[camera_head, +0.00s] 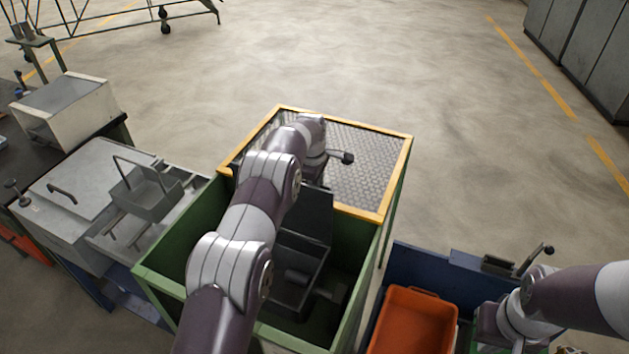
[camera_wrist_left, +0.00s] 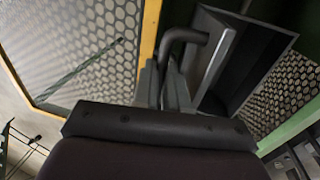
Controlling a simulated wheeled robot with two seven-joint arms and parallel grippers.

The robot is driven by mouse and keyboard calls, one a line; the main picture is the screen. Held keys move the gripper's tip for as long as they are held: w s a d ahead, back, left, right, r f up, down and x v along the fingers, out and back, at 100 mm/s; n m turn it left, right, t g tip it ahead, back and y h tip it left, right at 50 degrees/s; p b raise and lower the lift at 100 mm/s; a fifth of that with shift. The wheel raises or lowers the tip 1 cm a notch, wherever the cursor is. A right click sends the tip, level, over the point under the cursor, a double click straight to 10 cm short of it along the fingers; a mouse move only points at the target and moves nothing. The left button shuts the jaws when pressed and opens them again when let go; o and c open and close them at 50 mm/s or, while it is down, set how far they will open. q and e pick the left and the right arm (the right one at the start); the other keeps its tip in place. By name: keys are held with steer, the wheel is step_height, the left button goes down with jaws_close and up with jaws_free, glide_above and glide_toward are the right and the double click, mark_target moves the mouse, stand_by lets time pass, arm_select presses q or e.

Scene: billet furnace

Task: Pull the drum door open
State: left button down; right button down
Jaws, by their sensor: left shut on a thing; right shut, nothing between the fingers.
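The drum door, as far as I can tell, is the dark panel (camera_head: 307,212) inside the green-walled machine (camera_head: 172,255). In the left wrist view, a dark bent handle (camera_wrist_left: 184,38) sits beside a dark box-like panel with a grey edge (camera_wrist_left: 222,58). My left gripper (camera_wrist_left: 168,78) is shut on this handle. In the head view my left arm reaches over the machine and hides the fingers and handle. My right gripper (camera_head: 489,318) is at the lower right, beside the orange bin, shut and empty; its fingers are small and partly hidden.
A yellow-framed mesh cover (camera_head: 372,172) tops the machine's far part. An orange bin (camera_head: 413,322) and a blue unit with a black lever (camera_head: 535,258) stand at right. A grey bench unit with a tray (camera_head: 148,195) stands at left.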

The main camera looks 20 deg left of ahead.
arm_select(q)
steer(key=shift+s+f, duration=0.25)
steer(key=shift+f, duration=0.15)
steer(key=c, duration=1.3)
jaws_free()
steer(key=shift+c, duration=0.2)
steer(key=shift+o, duration=0.9)
steer(key=shift+w, duration=0.3)
step_height(320, 180, up, 13)
steer(key=s+p, duration=0.2)
steer(key=p, duration=0.4)
steer(key=shift+s+f, duration=0.15)
steer(key=shift+f, duration=0.05)
steer(key=shift+a, duration=0.1)
